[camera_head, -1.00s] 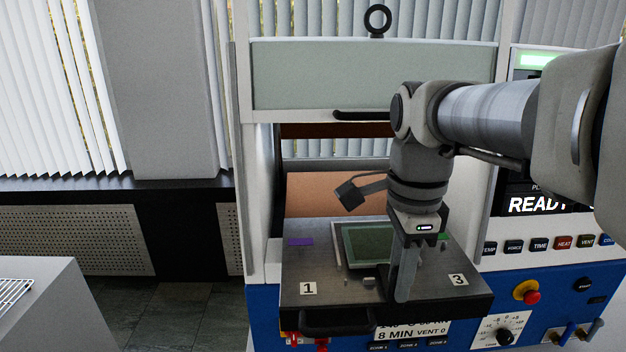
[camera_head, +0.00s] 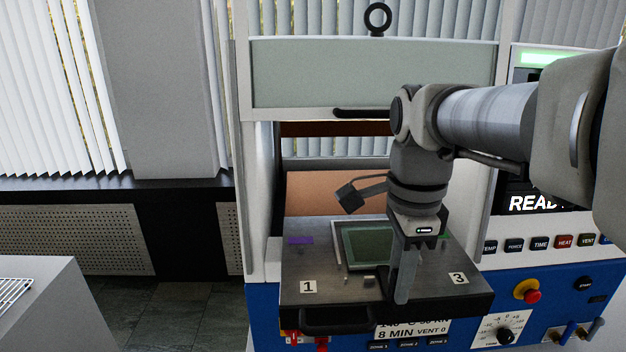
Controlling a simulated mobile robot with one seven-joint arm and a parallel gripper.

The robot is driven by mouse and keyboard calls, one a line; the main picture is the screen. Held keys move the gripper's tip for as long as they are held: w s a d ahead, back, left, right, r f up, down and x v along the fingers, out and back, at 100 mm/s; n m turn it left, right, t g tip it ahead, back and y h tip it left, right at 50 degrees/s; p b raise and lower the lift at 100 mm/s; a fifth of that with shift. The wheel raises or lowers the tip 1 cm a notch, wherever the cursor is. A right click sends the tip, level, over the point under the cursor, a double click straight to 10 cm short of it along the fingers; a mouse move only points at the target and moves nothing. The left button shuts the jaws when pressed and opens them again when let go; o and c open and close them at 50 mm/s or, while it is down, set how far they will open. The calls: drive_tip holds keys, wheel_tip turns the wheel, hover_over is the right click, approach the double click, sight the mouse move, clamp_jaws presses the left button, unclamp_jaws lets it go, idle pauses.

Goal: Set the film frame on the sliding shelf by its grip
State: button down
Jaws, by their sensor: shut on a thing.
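The film frame (camera_head: 368,247) is a dark green sheet with a pale rim. It lies flat on or just above the middle of the sliding shelf (camera_head: 335,285); I cannot tell whether it touches. The shelf is a grey metal plate, pulled out in front of the press, with labels 1 and 3 at its front corners. My gripper (camera_head: 405,285) points down at the frame's right side, over the shelf, and is shut on the film frame. The frame's grip is hidden behind my fingers.
The press opening (camera_head: 330,195) with a copper-coloured plate is behind the shelf, under a raised pale guard (camera_head: 370,75). A control panel with a red button (camera_head: 532,296) stands at the right. A grey bench with a wire rack (camera_head: 12,292) is at the lower left.

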drive_tip(key=shift+f, duration=0.1)
drive_tip(key=c, duration=0.6)
unclamp_jaws()
drive_tip(key=shift+f, duration=0.1)
wheel_tip(320, 180, up, 16)
drive_tip(key=p, duration=0.2)
drive_tip(key=s+f+n+t, duration=0.2)
drive_tip(key=s+f+n, duration=0.1)
drive_tip(key=f+n, duration=0.5)
drive_tip(key=s+f+n+t, duration=0.3)
drive_tip(key=s+f+n, duration=0.1)
drive_tip(key=f+n, duration=0.4)
drive_tip(key=shift+s+f+n+t, duration=0.15)
drive_tip(key=shift+f+n+t, duration=0.15)
drive_tip(key=shift+n, duration=0.7)
